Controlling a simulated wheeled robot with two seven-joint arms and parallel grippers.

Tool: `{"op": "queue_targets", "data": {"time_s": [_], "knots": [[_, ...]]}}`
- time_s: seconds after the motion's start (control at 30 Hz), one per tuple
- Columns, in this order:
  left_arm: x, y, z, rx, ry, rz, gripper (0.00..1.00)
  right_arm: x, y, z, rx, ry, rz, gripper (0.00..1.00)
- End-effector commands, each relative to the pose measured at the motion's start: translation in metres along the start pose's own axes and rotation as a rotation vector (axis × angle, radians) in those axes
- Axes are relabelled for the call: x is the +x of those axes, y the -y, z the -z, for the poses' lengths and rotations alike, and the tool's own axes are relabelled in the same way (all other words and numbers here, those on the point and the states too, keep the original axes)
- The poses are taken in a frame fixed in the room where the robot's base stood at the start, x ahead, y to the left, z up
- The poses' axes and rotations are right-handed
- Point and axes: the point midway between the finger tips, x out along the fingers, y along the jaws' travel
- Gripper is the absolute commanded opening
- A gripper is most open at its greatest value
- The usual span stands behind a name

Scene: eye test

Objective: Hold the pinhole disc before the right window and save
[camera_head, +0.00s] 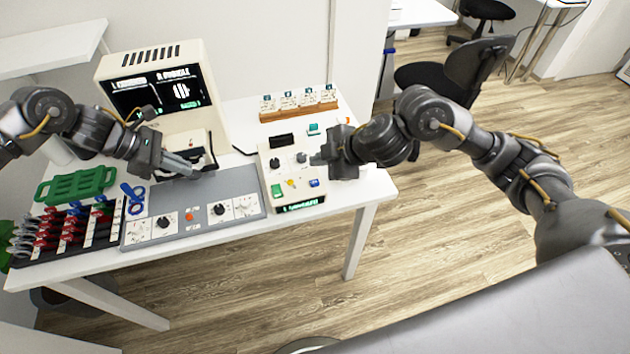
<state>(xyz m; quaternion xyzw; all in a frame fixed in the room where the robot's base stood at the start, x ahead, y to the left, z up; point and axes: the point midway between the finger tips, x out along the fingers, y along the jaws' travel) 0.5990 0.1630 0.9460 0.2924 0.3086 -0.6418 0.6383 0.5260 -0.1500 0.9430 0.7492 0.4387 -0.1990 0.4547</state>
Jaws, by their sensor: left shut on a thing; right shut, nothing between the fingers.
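My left gripper (200,171) is shut on a small dark thing (212,157), most likely the pinhole disc, in front of the cream viewing machine (203,95). The fingers and the machine's lower front overlap, so I cannot tell how the thing sits against the right window. The machine's dark screen (140,94) shows two halves with a white striped circle on the right half. My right gripper (316,159) is shut and empty at the right side of the cream control box (268,163), close to a dark knob (301,158). The box has green, yellow and blue buttons and a lit green display (301,205).
A black rack (122,212) of red-, blue- and black-handled pieces stands at the left. A green tray (78,186) and blue thing (133,198) lie near it. A grey panel (185,192) with dials lies centrally. A wooden card holder (298,114) stands behind the control box.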

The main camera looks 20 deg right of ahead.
Motion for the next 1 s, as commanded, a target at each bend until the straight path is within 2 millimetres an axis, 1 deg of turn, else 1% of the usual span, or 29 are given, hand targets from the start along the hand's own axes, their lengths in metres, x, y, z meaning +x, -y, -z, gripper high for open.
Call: {"op": "queue_targets", "data": {"time_s": [0.4, 0.53, 0.67, 0.9, 1.0], "knots": [[0.0, 0.0, 0.0, 0.0, 0.0, 0.0, 0.0, 0.0, 0.0, 0.0, 0.0, 0.0, 0.0, 0.0], [0.0, 0.0, 0.0, 0.0, 0.0, 0.0, 0.0, -0.006, -0.001, 0.001, -0.002, -0.002, -0.002, 0.0], [0.0, 0.0, 0.0, 0.0, 0.0, 0.0, 0.0, -0.025, -0.002, 0.001, -0.004, -0.002, -0.004, 0.0], [0.0, 0.0, 0.0, 0.0, 0.0, 0.0, 0.0, -0.077, -0.002, 0.0, -0.005, -0.002, -0.006, 0.0], [0.0, 0.0, 0.0, 0.0, 0.0, 0.0, 0.0, -0.095, -0.001, 0.0, -0.004, 0.0, -0.004, 0.0]]}}
